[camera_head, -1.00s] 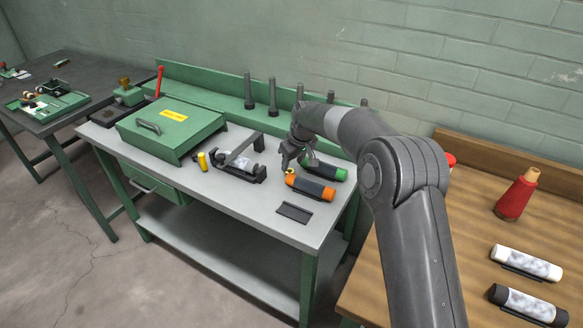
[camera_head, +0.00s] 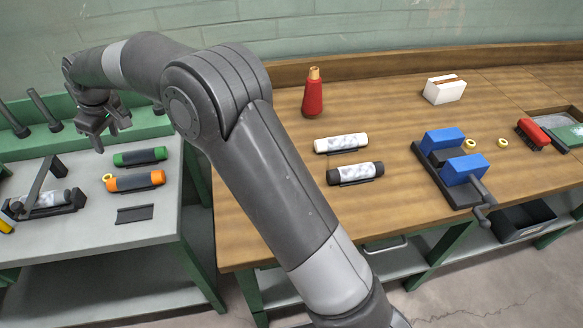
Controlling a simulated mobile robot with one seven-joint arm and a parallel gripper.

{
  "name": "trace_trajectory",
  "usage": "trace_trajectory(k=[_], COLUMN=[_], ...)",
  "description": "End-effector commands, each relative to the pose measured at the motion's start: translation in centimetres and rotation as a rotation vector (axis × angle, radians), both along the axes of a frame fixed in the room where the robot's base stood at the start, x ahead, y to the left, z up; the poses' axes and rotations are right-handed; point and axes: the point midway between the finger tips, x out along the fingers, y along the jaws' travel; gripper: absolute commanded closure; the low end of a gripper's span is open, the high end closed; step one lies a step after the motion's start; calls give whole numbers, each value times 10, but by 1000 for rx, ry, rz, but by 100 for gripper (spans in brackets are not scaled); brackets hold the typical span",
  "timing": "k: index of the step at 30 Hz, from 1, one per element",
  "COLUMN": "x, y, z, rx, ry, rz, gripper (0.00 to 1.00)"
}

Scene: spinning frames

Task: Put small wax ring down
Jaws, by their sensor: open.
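A small yellow ring (camera_head: 107,178) is at the left end of the orange-ended roll (camera_head: 136,181) on the grey bench at left. I cannot tell if it touches the roll. Two more small yellow rings lie on the wooden bench, one next to the blue vise (camera_head: 470,145) and one further right (camera_head: 502,143). Which of them is the small wax ring is not clear. My gripper (camera_head: 97,146) points down above the grey bench, left of the green-ended roll (camera_head: 140,157). It is open, with nothing visible between its fingers.
On the wooden bench (camera_head: 260,215) stand a red bottle (camera_head: 313,95), a white block (camera_head: 444,90), white-ended (camera_head: 341,143) and black-ended (camera_head: 355,173) rolls, a blue-jawed vise (camera_head: 452,165) and a red brush (camera_head: 532,133). Dark posts (camera_head: 45,110) stand behind my gripper. Wood between rolls and vise is clear.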

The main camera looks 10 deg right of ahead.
Motion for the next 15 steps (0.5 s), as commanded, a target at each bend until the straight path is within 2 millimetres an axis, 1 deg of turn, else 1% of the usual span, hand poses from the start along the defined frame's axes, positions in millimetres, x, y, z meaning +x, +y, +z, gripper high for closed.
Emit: trace_trajectory(k=[1, 2, 3, 5, 6, 8, 9, 11, 12, 14, 15], x=[0, -1, -3, -7, -10, -17, -21, -31, -37, -49, -57], y=[-20, -33, -50, -77, -94, -121, -139, -165, -182, -208, -225], z=[17, 25, 37, 53, 64, 77, 86, 98, 105, 114, 120], rx=[0, -2, -4, -6, -7, -9, -10, -10, -11, -10, -9], ry=[-12, -18, -26, -36, -44, -53, -59, -68, -73, -82, -87], rz=[-32, -52, -81, -127, -156, -203, -235, -284, -315, -364, -397], gripper=[53, 53, 53, 53, 53, 53, 53, 53, 53, 53, 53])
